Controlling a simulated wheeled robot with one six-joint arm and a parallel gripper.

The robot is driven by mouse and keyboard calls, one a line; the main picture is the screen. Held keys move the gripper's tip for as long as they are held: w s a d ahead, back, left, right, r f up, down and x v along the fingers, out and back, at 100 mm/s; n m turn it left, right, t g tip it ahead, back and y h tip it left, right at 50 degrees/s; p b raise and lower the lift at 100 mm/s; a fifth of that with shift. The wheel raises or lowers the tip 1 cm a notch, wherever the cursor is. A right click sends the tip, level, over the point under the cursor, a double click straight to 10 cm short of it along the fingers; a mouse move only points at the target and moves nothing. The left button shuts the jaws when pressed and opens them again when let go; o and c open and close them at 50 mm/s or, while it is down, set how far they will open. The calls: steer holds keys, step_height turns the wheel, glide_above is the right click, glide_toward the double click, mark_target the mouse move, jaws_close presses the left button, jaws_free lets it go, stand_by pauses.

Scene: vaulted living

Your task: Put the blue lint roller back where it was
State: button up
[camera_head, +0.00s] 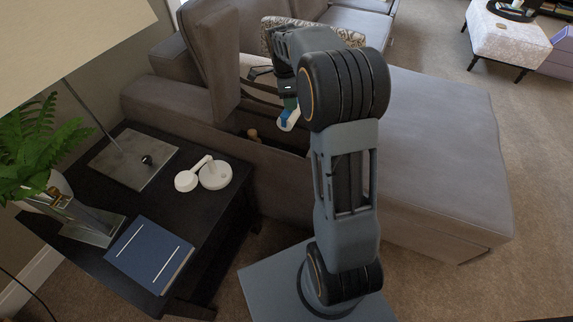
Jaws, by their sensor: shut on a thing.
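The blue lint roller (288,119) shows as a small blue and white piece below my gripper (289,104). My gripper is shut on it and holds it over the near side of the grey sofa (430,150), above a dark recess behind the sofa's low front panel. My arm hides part of the gripper and the recess. I cannot tell whether the roller touches anything below it.
A tan object (253,135) sits in the recess. A dark side table (215,230) at left holds white headphones (215,175), a blue book (150,252), a lamp base (133,160) and a fern (35,150).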

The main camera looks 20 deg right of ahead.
steer(key=f, duration=0.1)
steer(key=f+b, duration=0.1)
steer(key=f, duration=0.1)
steer(key=shift+w+f+b, duration=0.15)
steer(key=shift+w+b, duration=0.1)
steer(key=shift+b, duration=0.05)
step_height(320, 180, down, 18)
steer(key=b, duration=0.6)
steer(key=shift+f+b, duration=0.25)
steer(key=shift+b, duration=0.1)
steer(key=shift+f, duration=0.15)
steer(key=o, duration=1)
